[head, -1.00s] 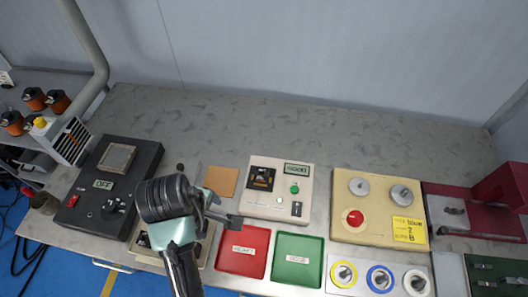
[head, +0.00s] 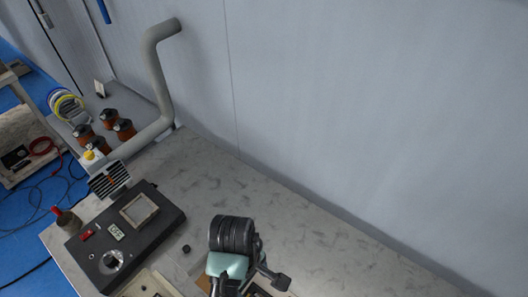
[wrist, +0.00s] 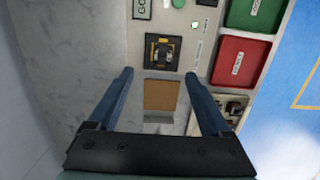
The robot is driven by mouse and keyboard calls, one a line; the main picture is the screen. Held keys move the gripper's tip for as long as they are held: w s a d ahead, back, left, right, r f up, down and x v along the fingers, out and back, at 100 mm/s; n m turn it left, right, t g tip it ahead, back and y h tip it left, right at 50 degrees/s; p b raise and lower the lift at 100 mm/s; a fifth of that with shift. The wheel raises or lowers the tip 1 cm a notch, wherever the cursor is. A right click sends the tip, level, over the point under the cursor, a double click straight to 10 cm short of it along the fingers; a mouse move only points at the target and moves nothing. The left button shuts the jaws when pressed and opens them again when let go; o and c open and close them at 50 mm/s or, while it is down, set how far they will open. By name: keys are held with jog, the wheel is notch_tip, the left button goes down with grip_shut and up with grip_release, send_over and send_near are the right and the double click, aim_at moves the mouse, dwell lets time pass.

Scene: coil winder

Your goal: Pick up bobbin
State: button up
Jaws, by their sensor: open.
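My gripper (wrist: 158,75) is open and empty, its two blue fingers spread above the bench; the head view shows it from behind (head: 272,277) at the bottom. In the wrist view a small black square part with a tan middle (wrist: 162,53) sits on a beige panel just beyond the fingertips. It may be a bobbin, but I cannot tell for sure. Several orange-brown cylinders with black tops (head: 109,117) stand at the left in the head view, far from my gripper. They look like wire spools.
A brown pad (wrist: 161,95) lies between the fingers. A red tray (wrist: 238,60) and green tray (wrist: 255,12) are at upper right. In the head view, a black control box (head: 165,215) stands left, near a grey pipe (head: 164,80). The grey bench (head: 310,220) is clear toward the wall.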

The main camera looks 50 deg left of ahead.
send_over(253, 294)
jog(key=d, duration=0.1)
jog(key=f, duration=0.5)
jog(key=shift+s+d+f, duration=0.15)
jog(key=shift+s+f, duration=0.1)
jog(key=shift+s, duration=0.1)
jog(key=shift+d+f+p, duration=0.1)
jog(key=shift+f+p, duration=0.6)
jog(key=shift+f, duration=2.1)
grip_shut()
